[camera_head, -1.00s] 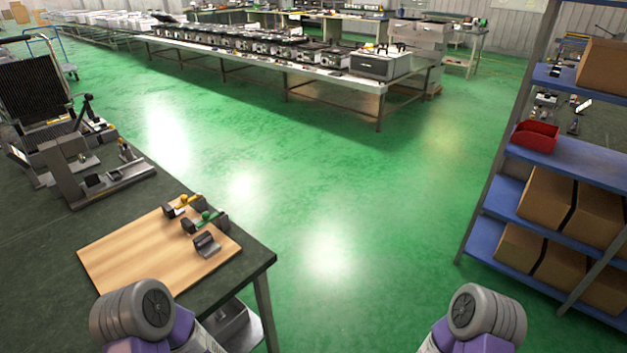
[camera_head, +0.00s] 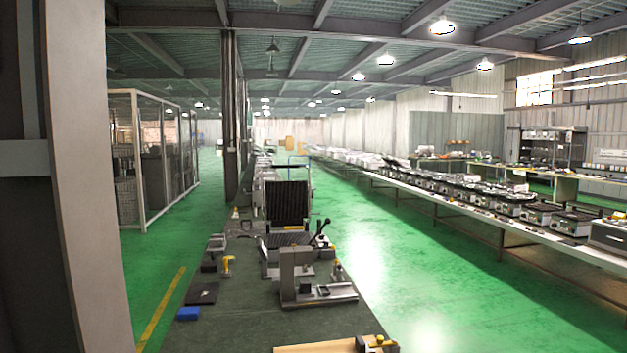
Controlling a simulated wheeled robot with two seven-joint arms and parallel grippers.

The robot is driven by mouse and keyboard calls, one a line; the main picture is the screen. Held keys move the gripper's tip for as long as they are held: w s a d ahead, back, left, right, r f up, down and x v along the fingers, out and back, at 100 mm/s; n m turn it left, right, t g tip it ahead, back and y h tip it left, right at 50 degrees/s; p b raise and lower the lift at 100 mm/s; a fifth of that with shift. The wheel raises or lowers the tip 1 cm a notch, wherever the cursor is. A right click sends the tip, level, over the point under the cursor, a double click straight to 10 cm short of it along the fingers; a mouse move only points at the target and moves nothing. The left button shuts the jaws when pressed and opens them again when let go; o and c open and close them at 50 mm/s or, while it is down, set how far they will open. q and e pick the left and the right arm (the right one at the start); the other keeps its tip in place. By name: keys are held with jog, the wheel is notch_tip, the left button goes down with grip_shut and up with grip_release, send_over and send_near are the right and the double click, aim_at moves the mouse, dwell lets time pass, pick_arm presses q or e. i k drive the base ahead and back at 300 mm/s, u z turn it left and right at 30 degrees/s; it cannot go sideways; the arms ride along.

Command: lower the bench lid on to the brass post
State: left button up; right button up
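A dark ribbed panel (camera_head: 287,203), which looks like the bench lid, stands raised at the back of a grey device on the long bench. A dark ribbed lower plate (camera_head: 286,239) lies in front of it, so the lid looks open. A black lever (camera_head: 320,232) stands at the device's right side. I cannot pick out the brass post for sure; a small yellow upright piece (camera_head: 228,264) stands on the bench left of the device. Neither of my grippers is in view.
A grey metal fixture (camera_head: 299,280) stands in front of the device. A wooden board (camera_head: 315,348) lies at the bench's near end. A blue block (camera_head: 188,313) and a dark plate (camera_head: 203,293) lie at left. A grey post (camera_head: 85,180) fills the left edge. Green floor is clear at right.

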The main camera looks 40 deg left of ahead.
aim_at(287, 202)
jog(key=z, duration=0.35)
jog(key=k, duration=0.45)
jog(key=z, duration=0.3)
jog(key=i, duration=1.85)
jog(key=u, duration=0.6)
jog(key=i, duration=2.35)
jog(key=u, duration=0.95)
jog(key=i, duration=2.15)
jog(key=u, duration=1.85)
jog(key=i, duration=1.1)
jog(key=u, duration=0.55)
